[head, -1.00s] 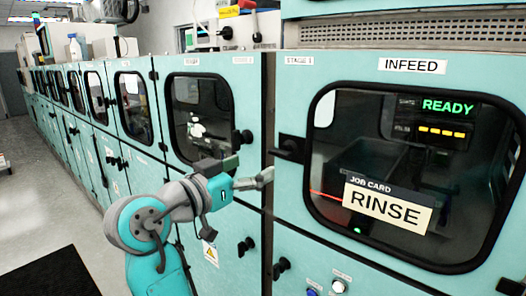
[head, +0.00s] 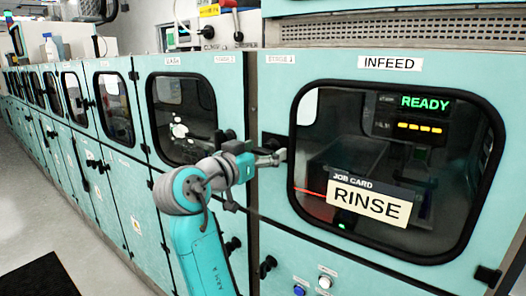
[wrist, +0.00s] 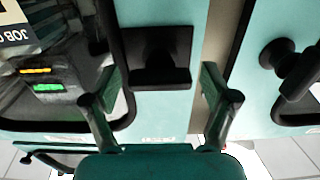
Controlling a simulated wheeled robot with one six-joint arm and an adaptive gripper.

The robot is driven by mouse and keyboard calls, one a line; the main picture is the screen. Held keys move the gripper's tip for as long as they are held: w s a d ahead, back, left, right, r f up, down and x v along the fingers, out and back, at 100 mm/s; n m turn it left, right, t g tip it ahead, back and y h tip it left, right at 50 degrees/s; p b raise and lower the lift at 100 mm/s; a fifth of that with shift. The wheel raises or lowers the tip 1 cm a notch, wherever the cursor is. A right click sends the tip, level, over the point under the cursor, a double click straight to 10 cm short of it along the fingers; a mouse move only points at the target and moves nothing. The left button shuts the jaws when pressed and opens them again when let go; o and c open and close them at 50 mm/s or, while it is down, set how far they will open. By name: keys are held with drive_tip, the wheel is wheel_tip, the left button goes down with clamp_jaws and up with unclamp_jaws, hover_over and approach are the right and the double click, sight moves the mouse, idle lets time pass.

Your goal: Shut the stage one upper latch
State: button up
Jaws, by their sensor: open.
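The stage one upper latch is a black block on the teal panel left of the infeed window. In the head view only a dark part of the latch (head: 272,141) shows above my gripper (head: 281,157); the rest is hidden. In the wrist view the latch (wrist: 160,55) stands out from the panel near the seam, with a broad black bar at its lower end. My gripper (wrist: 160,72) is open and empty, with one finger to each side of the latch in that view. I cannot tell whether the fingers touch it.
The stage one window (head: 440,225) has a black frame and a RINSE job card (head: 368,203). The neighbouring door's black knob (wrist: 290,70) is right of the seam in the wrist view. A lower latch (head: 267,266) and buttons sit below.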

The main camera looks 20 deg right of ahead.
drive_tip(key=c, duration=1.2)
drive_tip(key=shift+o, duration=0.2)
drive_tip(key=shift+n, duration=0.3)
drive_tip(key=n, duration=0.3)
drive_tip(key=shift+n, duration=0.3)
drive_tip(key=n, duration=0.4)
drive_tip(key=shift+w, duration=0.1)
drive_tip(key=n, duration=0.5)
drive_tip(key=shift+a+f, duration=0.1)
drive_tip(key=n, duration=0.4)
drive_tip(key=shift+f+n, duration=0.1)
drive_tip(key=shift+n, duration=0.2)
